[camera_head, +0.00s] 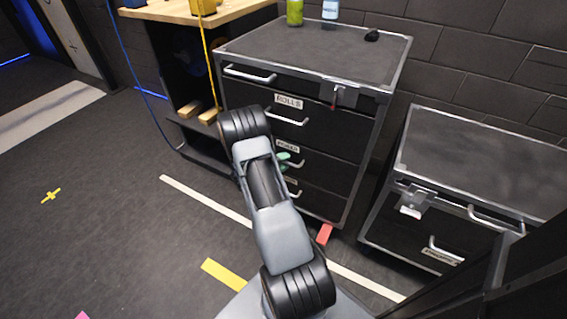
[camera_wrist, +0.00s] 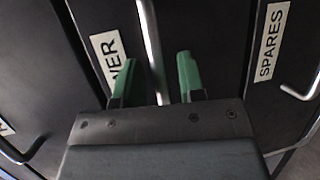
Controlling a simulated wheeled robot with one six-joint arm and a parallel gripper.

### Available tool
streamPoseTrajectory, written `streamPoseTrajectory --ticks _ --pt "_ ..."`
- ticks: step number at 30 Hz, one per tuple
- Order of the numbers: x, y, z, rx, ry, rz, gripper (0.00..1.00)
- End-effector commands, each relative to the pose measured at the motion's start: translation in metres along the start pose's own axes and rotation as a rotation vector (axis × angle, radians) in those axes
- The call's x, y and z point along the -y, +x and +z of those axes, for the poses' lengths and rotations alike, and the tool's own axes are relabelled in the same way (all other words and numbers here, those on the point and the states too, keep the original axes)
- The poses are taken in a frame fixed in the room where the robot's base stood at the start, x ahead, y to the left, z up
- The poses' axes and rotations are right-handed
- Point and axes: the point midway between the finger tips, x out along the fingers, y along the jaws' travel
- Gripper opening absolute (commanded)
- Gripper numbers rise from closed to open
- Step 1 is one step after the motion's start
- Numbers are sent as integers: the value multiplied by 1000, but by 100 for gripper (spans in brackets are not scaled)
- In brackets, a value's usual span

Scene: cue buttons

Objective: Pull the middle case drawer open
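The dark drawer case (camera_head: 310,45) stands ahead in the head view, its drawers stacked and closed as far as I can see. The middle drawer's bar handle (camera_wrist: 152,45) shows in the wrist view beside a white label (camera_wrist: 108,58) ending in "ER", partly hidden by a finger. My gripper (camera_wrist: 157,78) has two green fingers, spread apart, one on each side of this handle. I cannot tell whether either finger touches it. In the head view the gripper (camera_head: 290,160) is mostly hidden behind my arm, close to the drawer fronts.
The "SPARES" drawer label (camera_wrist: 272,40) and another handle (camera_wrist: 301,88) lie to the right in the wrist view. A lower cabinet (camera_head: 480,160) stands at right in the head view. A wooden bench (camera_head: 235,10) is at left. Bottles (camera_head: 295,12) stand on the case. Floor at left is clear.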

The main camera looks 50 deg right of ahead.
Motion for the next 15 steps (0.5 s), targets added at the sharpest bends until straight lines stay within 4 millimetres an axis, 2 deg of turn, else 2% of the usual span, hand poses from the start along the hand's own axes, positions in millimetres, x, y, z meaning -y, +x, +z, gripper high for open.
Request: streamPoseTrajectory --ticks 8,15 --pt "0 1 0 0 0 0 36" --pt "0 1 0 0 0 0 14"
